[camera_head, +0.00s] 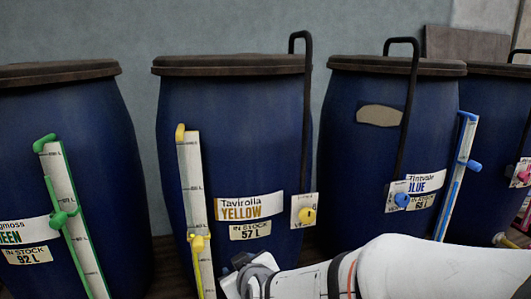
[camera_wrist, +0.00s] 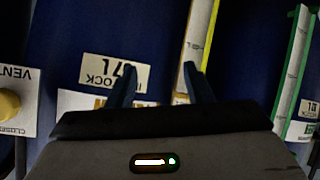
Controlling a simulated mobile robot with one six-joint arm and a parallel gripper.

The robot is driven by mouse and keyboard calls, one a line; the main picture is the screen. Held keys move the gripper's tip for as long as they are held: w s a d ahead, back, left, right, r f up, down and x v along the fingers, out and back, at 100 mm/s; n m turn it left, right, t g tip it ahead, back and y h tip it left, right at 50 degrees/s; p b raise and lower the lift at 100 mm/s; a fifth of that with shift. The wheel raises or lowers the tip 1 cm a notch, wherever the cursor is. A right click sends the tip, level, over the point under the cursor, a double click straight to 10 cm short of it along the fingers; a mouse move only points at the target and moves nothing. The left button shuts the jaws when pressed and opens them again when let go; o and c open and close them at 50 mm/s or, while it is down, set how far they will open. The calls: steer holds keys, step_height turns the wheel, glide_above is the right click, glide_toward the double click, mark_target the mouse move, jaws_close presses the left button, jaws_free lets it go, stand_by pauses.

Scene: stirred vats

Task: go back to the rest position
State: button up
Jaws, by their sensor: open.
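My gripper (camera_wrist: 160,76) shows in the wrist view with its two dark fingers apart and nothing between them. It points at the front of the blue vat labelled Tavirolla YELLOW (camera_head: 240,130), close to the stock label (camera_wrist: 115,72) and the scale strip (camera_wrist: 200,40). I cannot tell whether a finger touches the vat. In the head view my white arm reaches in from the lower right, and its end (camera_head: 240,268) is low in front of the yellow vat. The fingertips are hard to make out there.
The yellow vent plate (camera_head: 304,211) is at the right of the yellow vat. The green vat (camera_head: 70,120) stands left, the blue-labelled vat (camera_head: 345,150) right, and another vat (camera_head: 485,120) at the far right. Scale strips and black pipes stick out in front.

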steer(key=s+d+m+g+h, duration=0.2)
steer(key=s+d+m+g, duration=0.2)
steer(key=s+d, duration=0.4)
steer(key=s+d+f+m+g+h, duration=0.1)
steer(key=s+d+m+g, duration=0.3)
steer(key=s+d, duration=0.4)
steer(key=d+h, duration=0.1)
steer(key=d, duration=0.4)
steer(key=shift+g+h, duration=0.3)
steer(key=shift+g, duration=0.1)
